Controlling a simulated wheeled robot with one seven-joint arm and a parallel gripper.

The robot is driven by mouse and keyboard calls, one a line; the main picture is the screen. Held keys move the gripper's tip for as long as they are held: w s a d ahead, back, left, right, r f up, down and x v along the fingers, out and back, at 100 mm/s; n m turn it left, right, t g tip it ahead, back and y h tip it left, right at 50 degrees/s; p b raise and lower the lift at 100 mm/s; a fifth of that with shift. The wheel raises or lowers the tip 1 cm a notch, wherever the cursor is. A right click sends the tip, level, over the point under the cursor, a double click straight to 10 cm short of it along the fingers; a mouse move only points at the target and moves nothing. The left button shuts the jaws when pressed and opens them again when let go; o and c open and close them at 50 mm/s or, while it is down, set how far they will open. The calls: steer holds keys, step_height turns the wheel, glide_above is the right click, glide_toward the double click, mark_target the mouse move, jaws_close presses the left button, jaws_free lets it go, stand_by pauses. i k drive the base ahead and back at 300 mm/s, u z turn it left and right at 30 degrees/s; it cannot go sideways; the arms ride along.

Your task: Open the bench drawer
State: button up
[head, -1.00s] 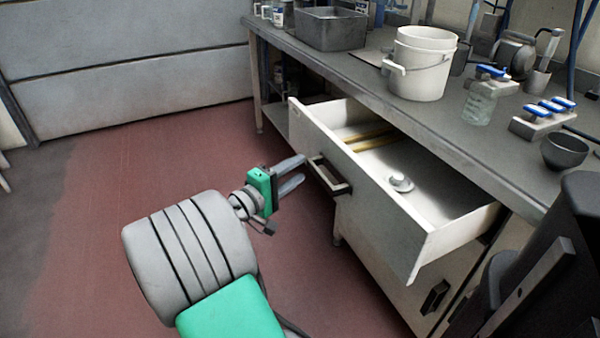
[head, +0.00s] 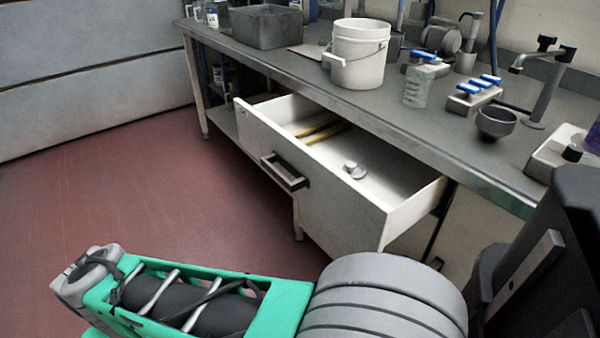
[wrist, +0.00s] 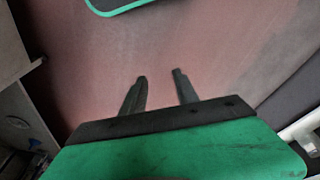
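The bench drawer (head: 325,195) is white and stands pulled well out from under the grey bench in the head view. Its dark bar handle (head: 284,172) is on the front panel and nothing holds it. Inside lie yellowish sticks (head: 320,132) and a small pale round object (head: 354,170). My gripper (wrist: 160,88) shows in the wrist view with its two dark fingers apart and nothing between them, above the red floor. In the head view my arm is folded at the bottom, apart from the drawer, and the gripper is out of sight.
The grey bench top (head: 395,100) carries a white bucket (head: 358,55), a grey bin (head: 266,26), a clear bottle (head: 418,86), a dark bowl (head: 497,121) and blue-handled tools (head: 474,92). The red floor (head: 130,185) left of the drawer is clear.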

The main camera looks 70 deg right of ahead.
mark_target(396, 189)
steer(key=z, duration=1.65)
steer(key=k, duration=0.85)
steer(key=u, duration=1.4)
steer(key=i, duration=0.5)
steer(key=u, duration=0.1)
